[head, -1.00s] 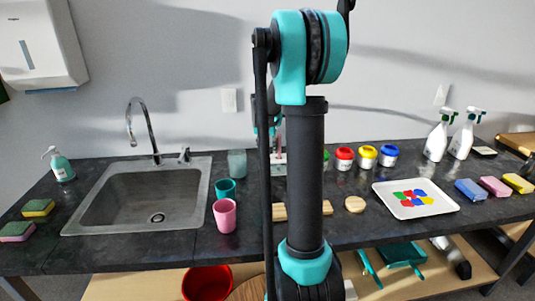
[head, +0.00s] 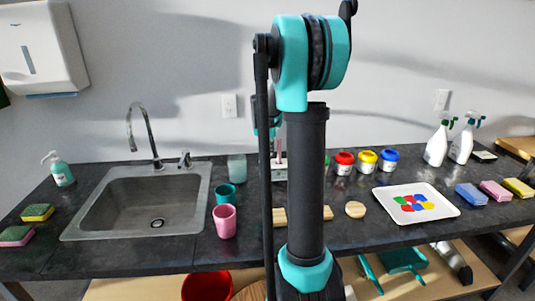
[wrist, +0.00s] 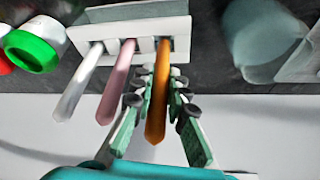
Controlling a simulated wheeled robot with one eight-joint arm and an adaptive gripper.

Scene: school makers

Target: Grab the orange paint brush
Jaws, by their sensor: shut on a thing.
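The orange paint brush (wrist: 159,90) stands at one end of a white holder (wrist: 130,38) in the wrist view, its far end still in a slot. My gripper (wrist: 158,84) has one finger on each side of its handle and is shut on it. A pink brush (wrist: 116,82) and a white brush (wrist: 79,81) stand in the same holder, apart from the fingers. In the head view, the pink brush (head: 279,150) and holder (head: 279,174) show beside my arm, which hides the orange brush and most of the gripper.
Red (head: 343,163), yellow (head: 366,161) and blue (head: 388,160) paint pots stand right of the holder. A clear cup (head: 237,168) stands left of it, near the sink (head: 140,199). Teal (head: 225,193) and pink (head: 225,221) cups stand nearer the front.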

